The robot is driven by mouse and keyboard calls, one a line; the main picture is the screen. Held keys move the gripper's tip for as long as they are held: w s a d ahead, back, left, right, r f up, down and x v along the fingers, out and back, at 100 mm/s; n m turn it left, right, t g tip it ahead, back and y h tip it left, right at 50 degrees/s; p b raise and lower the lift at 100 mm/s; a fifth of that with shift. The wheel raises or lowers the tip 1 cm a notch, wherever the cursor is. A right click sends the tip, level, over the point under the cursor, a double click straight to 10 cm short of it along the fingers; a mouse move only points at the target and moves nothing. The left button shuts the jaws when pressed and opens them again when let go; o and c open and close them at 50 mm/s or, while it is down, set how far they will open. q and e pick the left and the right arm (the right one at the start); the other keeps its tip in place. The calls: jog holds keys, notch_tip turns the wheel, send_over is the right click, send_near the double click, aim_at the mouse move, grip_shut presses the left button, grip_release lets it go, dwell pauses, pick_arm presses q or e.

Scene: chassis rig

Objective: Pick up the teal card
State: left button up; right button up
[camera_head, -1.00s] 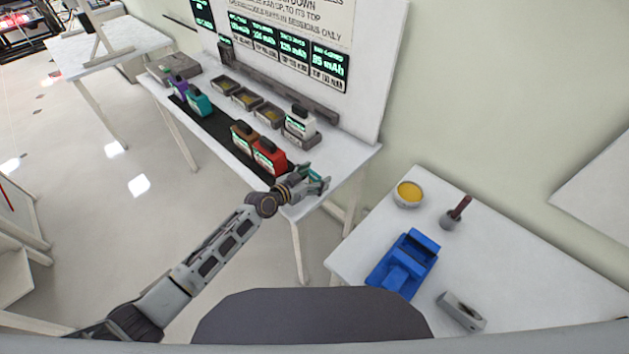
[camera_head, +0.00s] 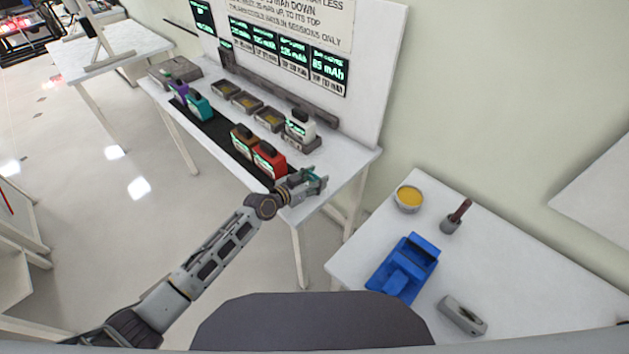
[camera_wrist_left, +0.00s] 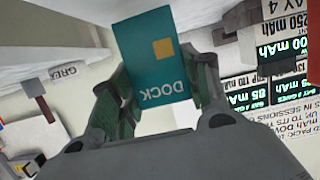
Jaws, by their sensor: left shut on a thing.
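The teal card (camera_wrist_left: 152,62) shows in the left wrist view, with the word DOCK and a small yellow square on its face. My left gripper (camera_wrist_left: 167,78) has one finger at each side edge of the card and is shut on it. In the head view the left gripper (camera_head: 314,182) is at the near right end of the white table, just right of the red pack (camera_head: 269,160). The card is small and mostly hidden by the fingers there. I cannot tell whether it clears the tabletop. My right gripper is not in view.
Purple, teal, brown and red packs stand on a dark strip (camera_head: 218,133). A white pack (camera_head: 299,127) sits in a dock behind, near several trays. A wall board rises behind. A second table (camera_head: 350,252) at right holds a blue fixture (camera_head: 403,268) and a yellow-filled bowl (camera_head: 409,197).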

pick_arm(q)
notch_tip(320, 180, up, 9)
jog(key=shift+r, duration=0.1)
dwell(0.4)
jog(key=shift+f, duration=0.2)
dwell(0.4)
